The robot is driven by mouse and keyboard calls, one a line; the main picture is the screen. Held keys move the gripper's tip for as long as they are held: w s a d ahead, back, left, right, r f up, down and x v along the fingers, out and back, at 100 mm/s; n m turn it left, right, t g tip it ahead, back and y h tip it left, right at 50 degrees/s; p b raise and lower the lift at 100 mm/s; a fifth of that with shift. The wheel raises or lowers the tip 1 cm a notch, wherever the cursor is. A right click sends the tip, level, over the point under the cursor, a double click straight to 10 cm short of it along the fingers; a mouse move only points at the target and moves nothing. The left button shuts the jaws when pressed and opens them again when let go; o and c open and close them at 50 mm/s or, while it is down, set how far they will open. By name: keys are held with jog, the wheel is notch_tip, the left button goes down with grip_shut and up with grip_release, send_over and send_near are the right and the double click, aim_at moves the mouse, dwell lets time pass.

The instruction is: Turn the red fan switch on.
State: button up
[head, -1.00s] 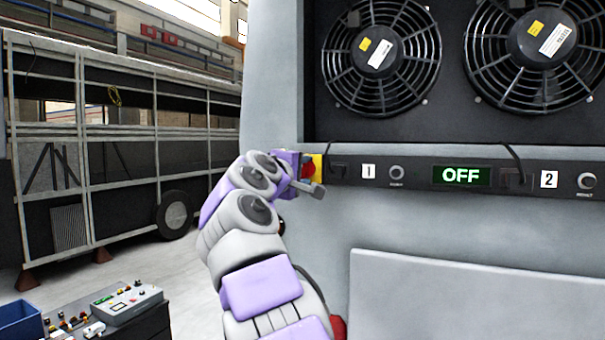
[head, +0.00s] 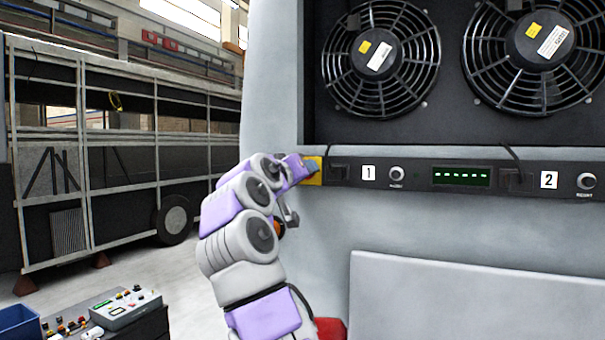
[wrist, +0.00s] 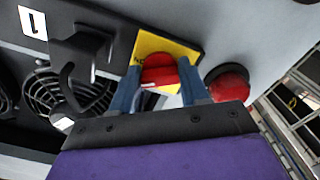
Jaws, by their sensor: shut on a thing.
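The red fan switch (wrist: 159,70) is a red knob with a white mark, on a yellow plate (wrist: 150,46) at the left end of the dark panel strip. In the wrist view my gripper (wrist: 161,80) has one finger on each side of the knob and is shut on it. In the head view my gripper (head: 300,169) reaches the yellow plate (head: 316,172) and hides the knob. The green display (head: 461,175) on the strip shows a row of dashes.
Two black fans (head: 381,58) sit above the strip. A black plug and cable (wrist: 80,55) are close beside the switch. A red dome (wrist: 228,82) is on its other side. A control box (head: 124,307) stands lower left. The floor between is open.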

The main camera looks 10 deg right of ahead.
jog(key=m+p, duration=0.1)
jog(key=m, duration=0.5)
jog(key=shift+a, duration=0.1)
jog(key=shift+m, duration=0.3)
dwell(0.3)
jog(key=o, duration=1.1)
jog(key=shift+a, duration=0.2)
jog(key=shift+c, duration=0.2)
jog(key=b+v, duration=0.5)
jog(key=v, duration=1.2)
jog(key=shift+a, duration=0.25)
